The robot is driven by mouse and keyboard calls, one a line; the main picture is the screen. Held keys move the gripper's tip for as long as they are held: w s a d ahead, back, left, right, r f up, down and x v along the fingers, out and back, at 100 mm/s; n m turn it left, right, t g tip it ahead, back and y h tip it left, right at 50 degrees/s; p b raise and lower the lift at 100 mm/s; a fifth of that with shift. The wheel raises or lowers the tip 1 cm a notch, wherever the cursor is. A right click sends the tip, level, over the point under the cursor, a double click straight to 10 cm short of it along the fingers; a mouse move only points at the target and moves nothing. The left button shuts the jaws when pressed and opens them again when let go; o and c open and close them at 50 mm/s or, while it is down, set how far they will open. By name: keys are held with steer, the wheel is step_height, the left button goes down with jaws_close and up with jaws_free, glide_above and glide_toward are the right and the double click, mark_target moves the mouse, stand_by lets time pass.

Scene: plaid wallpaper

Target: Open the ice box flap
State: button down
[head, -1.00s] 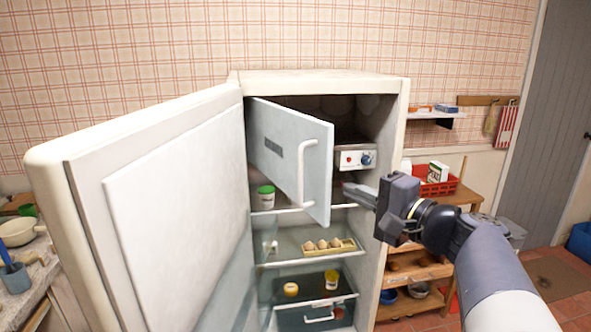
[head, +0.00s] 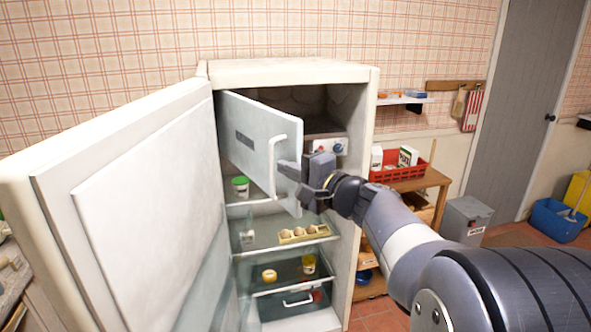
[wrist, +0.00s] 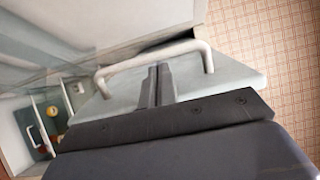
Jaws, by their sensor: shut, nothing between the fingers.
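The ice box flap (head: 240,152) is a pale panel at the top of the fridge. It stands swung out to the left, with the dark compartment (head: 318,108) showing beside it. Its white bar handle (head: 271,168) is upright near the free edge. My gripper (head: 281,167) is shut and empty, its fingers in front of the flap's free edge, just right of the handle. In the wrist view the closed fingers (wrist: 158,68) lie over the flap (wrist: 235,82), tips near the middle of the handle (wrist: 125,66). I cannot tell whether they touch.
The fridge door (head: 140,190) is wide open on the left. Shelves below hold an egg tray (head: 304,234) and jars. A control box (head: 328,146) sits inside. A wooden stand with a red crate (head: 385,174) is right of the fridge.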

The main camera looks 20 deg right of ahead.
steer(key=s+a+b, duration=0.2)
steer(key=a+b, duration=0.4)
steer(key=a, duration=0.7)
steer(key=shift+a, duration=0.3)
